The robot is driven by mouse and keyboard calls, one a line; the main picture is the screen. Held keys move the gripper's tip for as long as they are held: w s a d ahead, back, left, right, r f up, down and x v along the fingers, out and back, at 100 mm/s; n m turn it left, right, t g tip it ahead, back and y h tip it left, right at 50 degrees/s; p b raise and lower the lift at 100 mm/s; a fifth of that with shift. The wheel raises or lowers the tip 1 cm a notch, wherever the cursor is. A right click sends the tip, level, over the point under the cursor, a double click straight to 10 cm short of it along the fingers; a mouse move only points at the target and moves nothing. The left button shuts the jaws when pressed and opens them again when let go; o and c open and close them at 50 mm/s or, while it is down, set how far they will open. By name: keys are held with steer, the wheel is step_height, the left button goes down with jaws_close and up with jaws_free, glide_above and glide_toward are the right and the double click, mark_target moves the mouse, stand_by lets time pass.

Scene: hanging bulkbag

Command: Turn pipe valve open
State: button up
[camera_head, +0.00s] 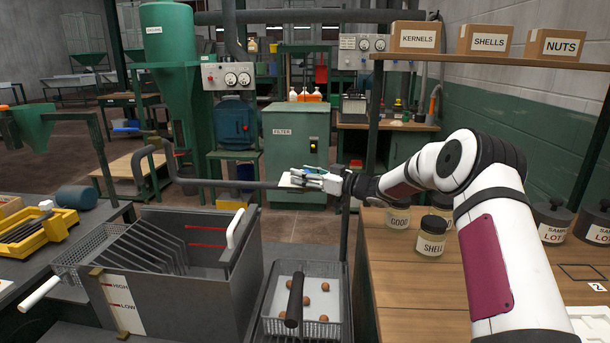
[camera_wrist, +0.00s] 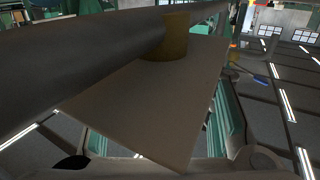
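A grey pipe (camera_head: 235,184) runs level across the middle of the head view, bending upward at its left. A small blue piece (camera_wrist: 262,79) also shows at the right of the wrist view. My gripper (camera_head: 300,179) points left at the pipe's right end, beside a small pale plate (camera_head: 290,182). In the wrist view, a pale flat plate (camera_wrist: 145,105) lies close under a dark pipe (camera_wrist: 80,65) with a brass-coloured collar (camera_wrist: 173,36). I cannot tell whether my fingers touch the plate.
A grey metal tank (camera_head: 190,280) with HIGH and LOW marks stands below the pipe. A wire basket (camera_head: 335,328) with round brown items is right of it. A wooden bench (camera_head: 400,290) with jars and a shelf post (camera_head: 375,110) flank my arm. A green FILTER cabinet (camera_head: 290,150) stands behind.

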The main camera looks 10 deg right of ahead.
steer(key=c, duration=0.9)
